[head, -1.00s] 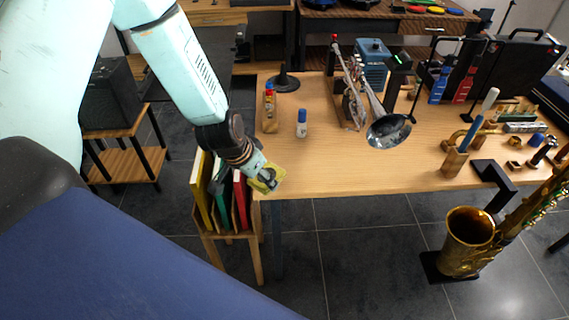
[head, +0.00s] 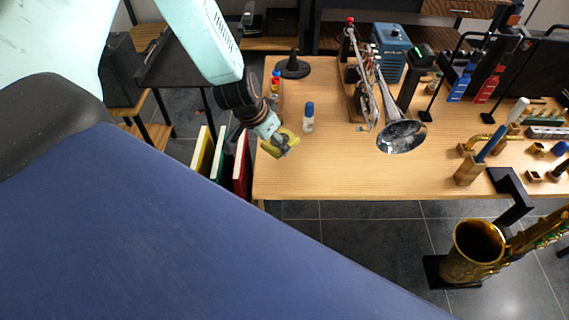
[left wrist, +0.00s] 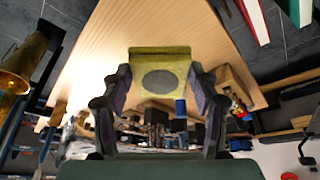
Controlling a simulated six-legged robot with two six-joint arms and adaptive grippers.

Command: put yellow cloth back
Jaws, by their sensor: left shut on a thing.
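The yellow cloth (head: 279,142) is in my left gripper (head: 276,139), over the left end of the wooden table (head: 350,172) in the head view. In the left wrist view the cloth (left wrist: 160,54) spans between the two fingers of the left gripper (left wrist: 160,80), with a dark round patch on its face. The gripper is shut on it. I cannot tell whether the cloth touches the table top. My right gripper is not in view.
A small blue-capped bottle (head: 309,117) stands just right of the cloth. A trumpet (head: 401,136) stands farther right. Upright books (head: 242,164) are left of the table. A saxophone (head: 475,250) stands in front. The table's front left area is clear.

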